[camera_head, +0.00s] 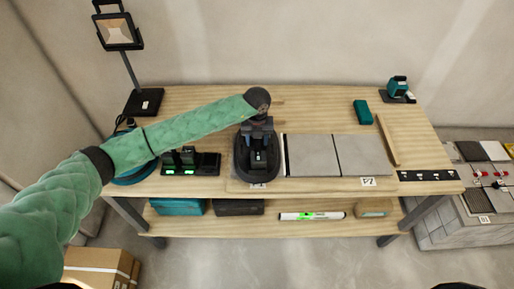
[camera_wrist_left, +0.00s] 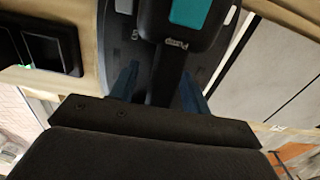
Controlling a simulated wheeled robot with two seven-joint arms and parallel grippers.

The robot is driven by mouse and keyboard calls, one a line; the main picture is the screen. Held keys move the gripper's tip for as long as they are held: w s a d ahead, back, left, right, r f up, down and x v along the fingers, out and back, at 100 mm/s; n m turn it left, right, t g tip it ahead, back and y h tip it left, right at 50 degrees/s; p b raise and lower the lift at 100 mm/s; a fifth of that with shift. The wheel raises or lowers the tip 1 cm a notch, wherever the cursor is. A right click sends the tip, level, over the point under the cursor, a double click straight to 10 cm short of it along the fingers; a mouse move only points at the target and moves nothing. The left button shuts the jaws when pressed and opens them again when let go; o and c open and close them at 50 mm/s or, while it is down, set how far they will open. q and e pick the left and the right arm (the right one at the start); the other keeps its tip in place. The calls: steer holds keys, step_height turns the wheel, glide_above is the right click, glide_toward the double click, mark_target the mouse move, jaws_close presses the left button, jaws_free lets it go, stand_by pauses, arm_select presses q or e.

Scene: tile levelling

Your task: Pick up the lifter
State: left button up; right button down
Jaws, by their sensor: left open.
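The lifter (camera_head: 242,163) is a dark, rounded device on the workbench, left of the grey tiles. In the left wrist view the lifter (camera_wrist_left: 168,78) shows a black handle and a teal patch on its body. My left gripper (camera_head: 258,133) is directly over the lifter and partly hides it. In the left wrist view my left gripper (camera_wrist_left: 160,88) is open, with one bluish finger on each side of the black handle. I cannot tell whether the fingers touch it. My right gripper is not in view.
Two grey tiles (camera_head: 310,156) lie right of the lifter. A black charger tray (camera_head: 205,166) is to its left. A teal box (camera_head: 362,112) and a wooden strip (camera_head: 388,140) are farther right. A work lamp (camera_head: 118,32) stands at the back left. A spirit level (camera_head: 311,216) is on the lower shelf.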

arm_select(q)
steer(key=shift+c, duration=0.5)
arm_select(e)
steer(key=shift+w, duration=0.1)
arm_select(q)
jaws_close()
steer(key=shift+r, duration=0.15)
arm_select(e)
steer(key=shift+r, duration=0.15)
